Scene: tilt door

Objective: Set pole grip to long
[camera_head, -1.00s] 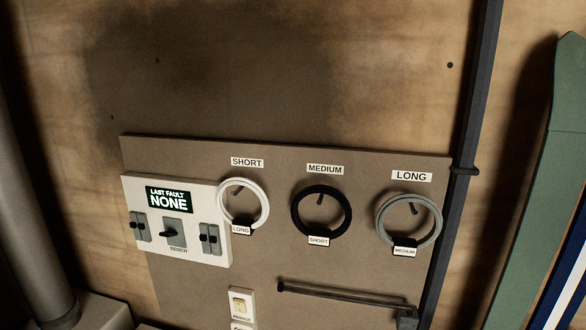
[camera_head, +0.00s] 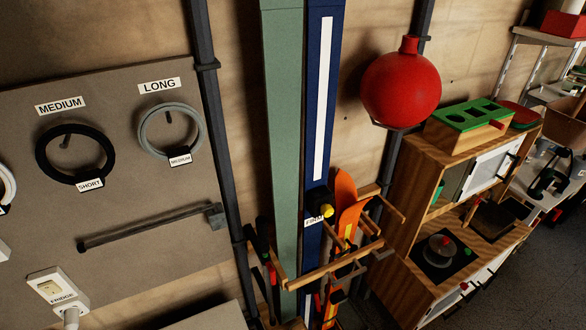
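No pole with a labelled grip setting can be made out clearly. Skis stand upright against the wall: a green one (camera_head: 284,130) and a blue one with a white stripe (camera_head: 322,110). A small black part with a yellow knob (camera_head: 326,211) and a partly readable white label sits low on the blue ski. Dark pole-like shapes with red parts (camera_head: 264,250) stand at the left of a wooden rack (camera_head: 335,262). An orange board (camera_head: 345,205) stands in the rack. Neither of my grippers is in view.
A pegboard (camera_head: 150,95) holds cable loops under MEDIUM and LONG signs. A grey bar (camera_head: 150,227) and a FRIDGE switch (camera_head: 58,291) sit below. A wooden toy kitchen (camera_head: 410,190) stands at right.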

